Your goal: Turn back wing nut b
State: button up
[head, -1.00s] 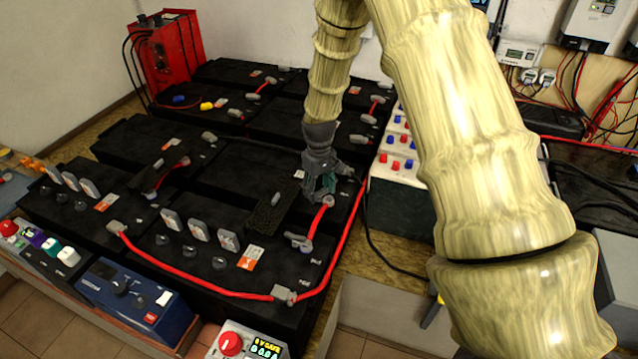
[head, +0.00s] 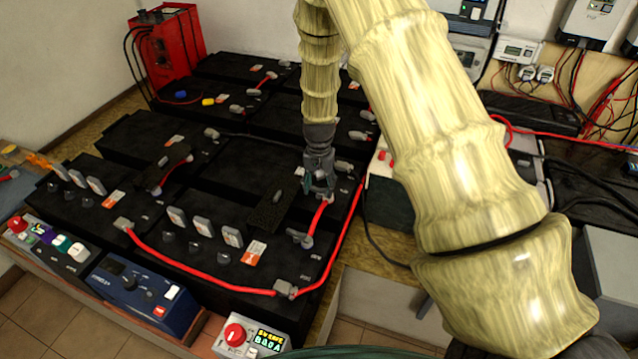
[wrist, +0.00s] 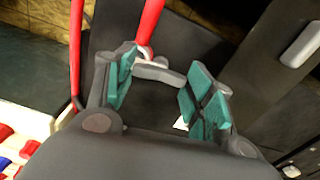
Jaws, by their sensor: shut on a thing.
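My gripper (head: 319,191) points down over the black battery block right of centre, at the upper end of a short red cable (head: 321,214). The red cable (wrist: 149,22) runs to a lug right beside the nut. No letter shows on the nut, and its underside is hidden. Another grey terminal piece (head: 302,238) sits at the cable's lower end.
A long red cable (head: 190,273) loops around the front batteries. A dark mesh strip (head: 271,212) lies left of my gripper. Grey upright caps (head: 203,228) stand in front. A white-topped box with coloured knobs (head: 381,170) is close on the right, partly behind my arm.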

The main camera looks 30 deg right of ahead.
aim_at(319, 188)
jog(key=shift+m, duration=0.6)
jog(key=shift+o, duration=0.2)
jog(key=shift+c, duration=0.2)
jog(key=o, duration=1)
jog(key=shift+o, duration=0.2)
jog(key=shift+r, duration=0.1)
jog(key=shift+r, duration=3.9)
